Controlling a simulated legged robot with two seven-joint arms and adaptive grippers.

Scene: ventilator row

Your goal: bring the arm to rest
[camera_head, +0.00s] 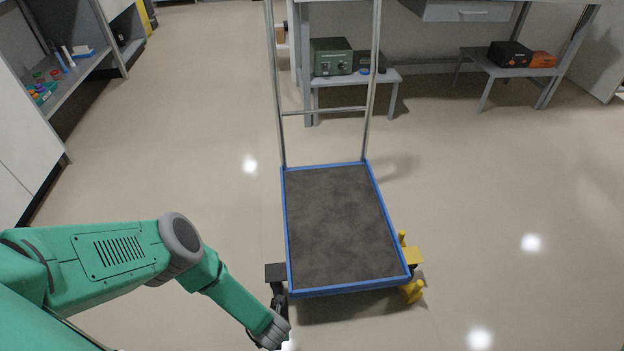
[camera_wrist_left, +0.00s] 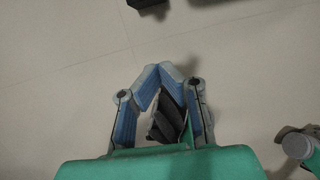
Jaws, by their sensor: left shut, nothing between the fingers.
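My left arm (camera_head: 120,260) comes in from the left in the head view and reaches down to the front left corner of a blue-rimmed cart. In the left wrist view my left gripper (camera_wrist_left: 166,70) points over bare floor. Its blue-padded fingers meet at the tips, with nothing held between them. My right gripper is in neither view.
The cart (camera_head: 340,225) has a dark grey deck, a tall metal handle (camera_head: 372,85) and yellow parts (camera_head: 412,290) at its right. Shelves (camera_head: 85,75) stand at left, benches with boxes (camera_head: 332,57) at the back. Floor right of the cart is clear.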

